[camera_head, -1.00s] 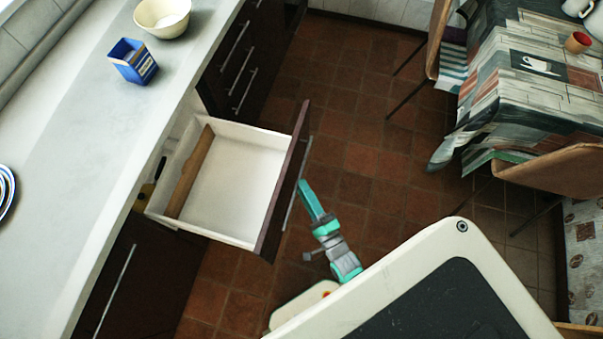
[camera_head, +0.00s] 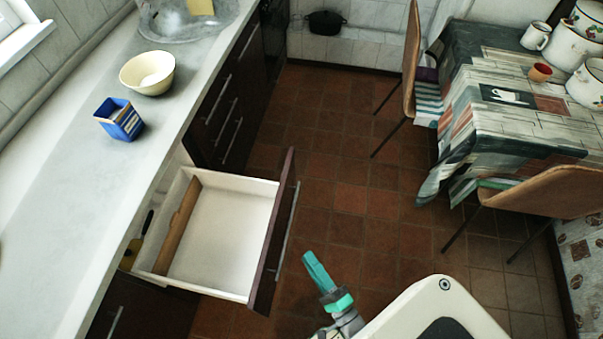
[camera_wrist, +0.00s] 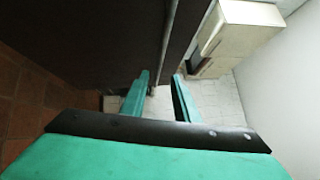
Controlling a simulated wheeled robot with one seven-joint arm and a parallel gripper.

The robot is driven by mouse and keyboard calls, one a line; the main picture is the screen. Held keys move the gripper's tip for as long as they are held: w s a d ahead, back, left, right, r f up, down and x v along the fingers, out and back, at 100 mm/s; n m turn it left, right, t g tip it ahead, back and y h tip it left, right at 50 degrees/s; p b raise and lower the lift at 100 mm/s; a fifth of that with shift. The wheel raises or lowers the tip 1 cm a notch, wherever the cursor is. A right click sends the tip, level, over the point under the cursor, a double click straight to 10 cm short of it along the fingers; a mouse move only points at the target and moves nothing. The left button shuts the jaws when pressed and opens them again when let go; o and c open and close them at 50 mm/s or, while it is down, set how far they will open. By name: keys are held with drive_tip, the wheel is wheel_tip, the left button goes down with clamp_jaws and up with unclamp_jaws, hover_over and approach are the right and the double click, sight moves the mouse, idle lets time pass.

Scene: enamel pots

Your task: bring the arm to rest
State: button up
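My gripper (camera_head: 312,258) has teal fingers. In the head view it hangs over the tiled floor, just right of the pulled-out drawer's front and apart from its handle (camera_head: 288,235). In the wrist view the two fingers (camera_wrist: 160,82) stand apart with a gap between them and nothing held. A dark panel with a bar along it lies beyond the fingers there. The drawer (camera_head: 225,235) is open, pale inside, with a brown wooden rolling-pin-like piece (camera_head: 178,228) along its left side.
A counter (camera_head: 60,205) on the left bears a cream bowl (camera_head: 147,73) and a blue box (camera_head: 119,120). A table (camera_head: 500,110) with pots and a red cup (camera_head: 540,72) is at right, with chairs (camera_head: 550,190) beside it. The floor (camera_head: 345,180) between is clear.

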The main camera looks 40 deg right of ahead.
drive_tip(key=shift+a, duration=0.1)
drive_tip(key=s+a+r+n+g, duration=0.2)
drive_tip(key=s+a+r+n, duration=0.1)
drive_tip(key=a+r+n, duration=0.4)
drive_tip(key=s+a+r+n+g+y, duration=0.1)
drive_tip(key=s+a+r+n+g, duration=0.1)
drive_tip(key=a+r+n, duration=0.5)
drive_tip(key=s+a+n, duration=0.1)
drive_tip(key=a+n, duration=0.2)
drive_tip(key=n, duration=0.3)
drive_tip(key=shift+s, duration=0.15)
